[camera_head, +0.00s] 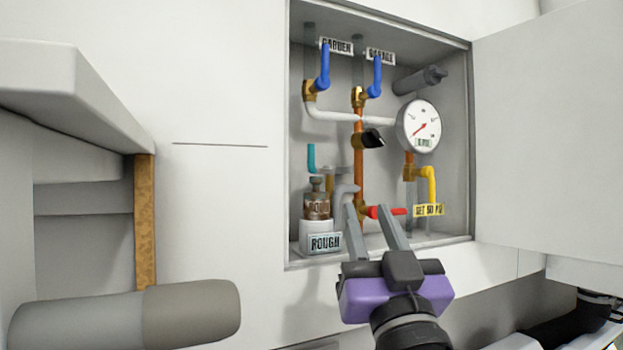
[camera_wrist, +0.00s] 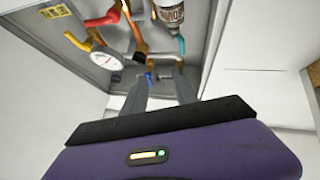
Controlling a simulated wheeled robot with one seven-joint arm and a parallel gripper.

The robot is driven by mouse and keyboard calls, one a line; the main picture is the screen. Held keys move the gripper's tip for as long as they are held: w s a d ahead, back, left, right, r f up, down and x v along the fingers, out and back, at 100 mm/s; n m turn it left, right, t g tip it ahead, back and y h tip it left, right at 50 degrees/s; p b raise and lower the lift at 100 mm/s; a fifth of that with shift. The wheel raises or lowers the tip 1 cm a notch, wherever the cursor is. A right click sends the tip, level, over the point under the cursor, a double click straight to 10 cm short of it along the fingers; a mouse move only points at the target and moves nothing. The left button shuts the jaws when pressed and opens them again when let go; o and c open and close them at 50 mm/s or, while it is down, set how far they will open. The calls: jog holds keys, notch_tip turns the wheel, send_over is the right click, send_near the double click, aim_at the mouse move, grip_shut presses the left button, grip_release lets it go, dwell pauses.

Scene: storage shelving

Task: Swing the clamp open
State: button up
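No part is labelled as a clamp. A small black fitting (camera_head: 372,138) sits on the upright copper pipe (camera_head: 359,180) inside the open wall cabinet, and I cannot tell whether it is the clamp. My gripper (camera_head: 367,207) is open and empty, its two grey fingers pointing into the lower part of the cabinet. In the head view the fingers overlap the red lever (camera_head: 388,211); contact cannot be judged. In the wrist view the gripper (camera_wrist: 162,76) also shows apart fingers, with the red lever (camera_wrist: 103,18) beyond them at upper left.
Blue levers (camera_head: 376,78) and a round gauge (camera_head: 419,126) fill the upper cabinet. The cabinet door (camera_head: 552,130) stands open at right. A shelf (camera_head: 75,95) is at left.

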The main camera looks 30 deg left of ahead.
jog(key=n+g+y, duration=0.2)
send_near(312, 150)
notch_tip(312, 150, up, 7)
jog(key=s+d, duration=0.1)
jog(key=w+a+p, duration=0.1)
jog(key=w+a, duration=0.1)
jog(key=w+a+g+h+p, duration=0.1)
jog(key=w+a, duration=0.1)
jog(key=w+a+f+g+p, duration=0.1)
jog(key=w, duration=0.1)
jog(key=shift+w+a+f+h, duration=0.1)
jog(key=shift+w+a+h, duration=0.2)
jog(key=shift+a, duration=0.1)
jog(key=shift+w+a+p, duration=0.4)
jog(key=shift+w+a, duration=0.1)
jog(key=shift+w, duration=0.05)
grip_shut()
